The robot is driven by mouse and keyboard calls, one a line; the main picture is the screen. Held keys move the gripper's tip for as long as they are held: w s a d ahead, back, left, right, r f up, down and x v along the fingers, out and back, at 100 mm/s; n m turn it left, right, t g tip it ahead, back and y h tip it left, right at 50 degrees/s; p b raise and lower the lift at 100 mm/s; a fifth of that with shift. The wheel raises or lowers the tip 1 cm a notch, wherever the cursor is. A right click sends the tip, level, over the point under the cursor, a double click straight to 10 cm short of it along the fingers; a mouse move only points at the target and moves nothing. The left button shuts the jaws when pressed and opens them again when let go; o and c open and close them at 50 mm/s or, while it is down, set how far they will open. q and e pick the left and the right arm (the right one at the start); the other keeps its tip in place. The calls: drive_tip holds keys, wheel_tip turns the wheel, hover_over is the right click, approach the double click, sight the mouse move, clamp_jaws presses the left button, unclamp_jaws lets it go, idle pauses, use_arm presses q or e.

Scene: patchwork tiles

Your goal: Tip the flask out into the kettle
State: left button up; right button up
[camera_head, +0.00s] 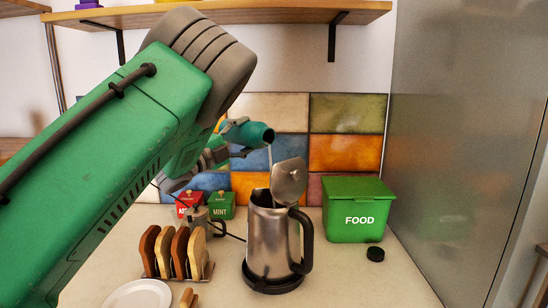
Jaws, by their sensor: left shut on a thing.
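The teal flask (259,133) is tipped on its side above the kettle, its mouth pointing right and slightly down. A thin pale stream falls from its mouth toward the kettle; its lower end is lost at the lid. My left gripper (232,131) is shut on the flask, largely hidden behind my green arm. The steel kettle (266,243) stands upright on a black base on the counter, its hinged lid (289,181) raised and its black handle to the right. My right gripper is out of view.
A green FOOD bin (357,209) stands right of the kettle, with a small black cap (375,254) before it. A toast rack (177,254), a white plate (138,295) and red (190,203) and green MINT (221,205) tins are left. The front right counter is clear.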

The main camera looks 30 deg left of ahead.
use_arm(q)
drive_tip(key=shift+s+d+r+m+h+b, duration=0.15)
drive_tip(key=shift+r+m+h+b, duration=0.3)
drive_tip(key=shift+m+b, duration=0.35)
drive_tip(key=shift+w+d+r+m+h+b, duration=0.1)
drive_tip(key=shift+r+m+h+b, duration=0.15)
drive_tip(key=shift+r+m+b, duration=0.5)
idle(2.5)
drive_tip(key=shift+m+g, duration=0.3)
drive_tip(key=shift+m, duration=0.25)
drive_tip(key=shift+d, duration=0.1)
